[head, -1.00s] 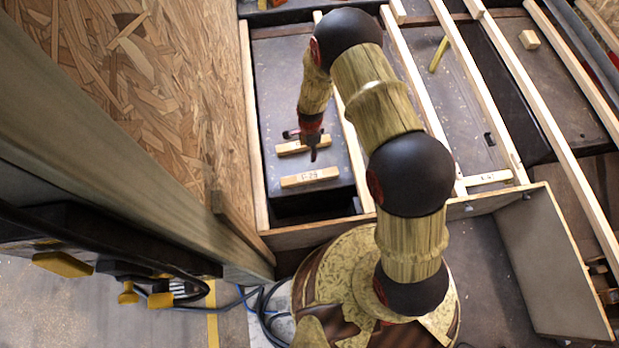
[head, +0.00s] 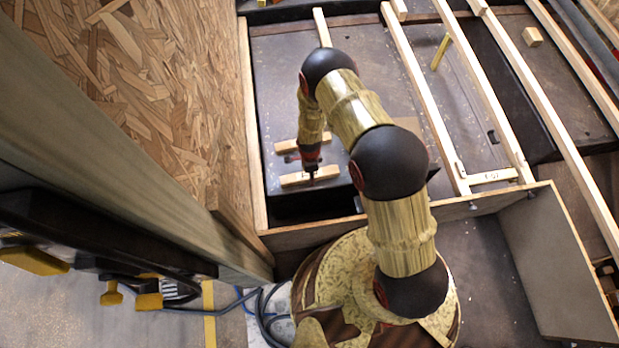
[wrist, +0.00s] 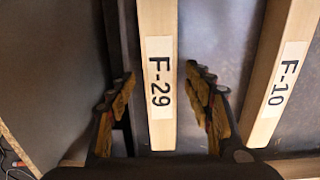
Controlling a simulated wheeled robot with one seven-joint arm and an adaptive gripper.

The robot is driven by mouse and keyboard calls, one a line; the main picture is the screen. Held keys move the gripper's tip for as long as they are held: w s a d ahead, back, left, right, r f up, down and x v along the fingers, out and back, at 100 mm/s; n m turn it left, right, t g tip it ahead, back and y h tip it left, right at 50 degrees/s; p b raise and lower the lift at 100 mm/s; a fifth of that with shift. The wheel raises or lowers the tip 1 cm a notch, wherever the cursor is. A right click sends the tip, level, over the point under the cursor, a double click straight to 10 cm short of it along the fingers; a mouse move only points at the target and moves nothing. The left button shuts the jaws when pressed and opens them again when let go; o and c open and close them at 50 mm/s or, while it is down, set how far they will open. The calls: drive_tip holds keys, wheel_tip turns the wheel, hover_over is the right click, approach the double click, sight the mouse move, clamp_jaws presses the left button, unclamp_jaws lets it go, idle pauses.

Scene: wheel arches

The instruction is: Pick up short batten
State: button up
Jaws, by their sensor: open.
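A short pale wooden batten (head: 328,173) lies on the dark grey surface at the left of the head view. In the wrist view a batten labelled F-29 (wrist: 158,50) runs between the two fingers of my gripper (wrist: 160,82). The fingers are open, with a gap on each side of the wood. In the head view my gripper (head: 311,172) points down over the nearer batten and hides part of it. A second batten (head: 290,146) lies just behind it. The batten labelled F-10 (wrist: 285,60) lies right of the fingers in the wrist view.
A wooden frame edge (head: 257,130) and an OSB panel (head: 150,100) bound the left side. Long pale slats (head: 430,100) cross the area to the right. Another short labelled piece (head: 492,177) lies between slats. A small wooden block (head: 533,37) sits at the upper right.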

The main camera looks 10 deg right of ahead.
drive_tip(key=shift+f, duration=0.45)
drive_tip(key=shift+r, duration=0.1)
drive_tip(key=shift+c, duration=1.1)
drive_tip(key=c, duration=1.1)
clamp_jaws()
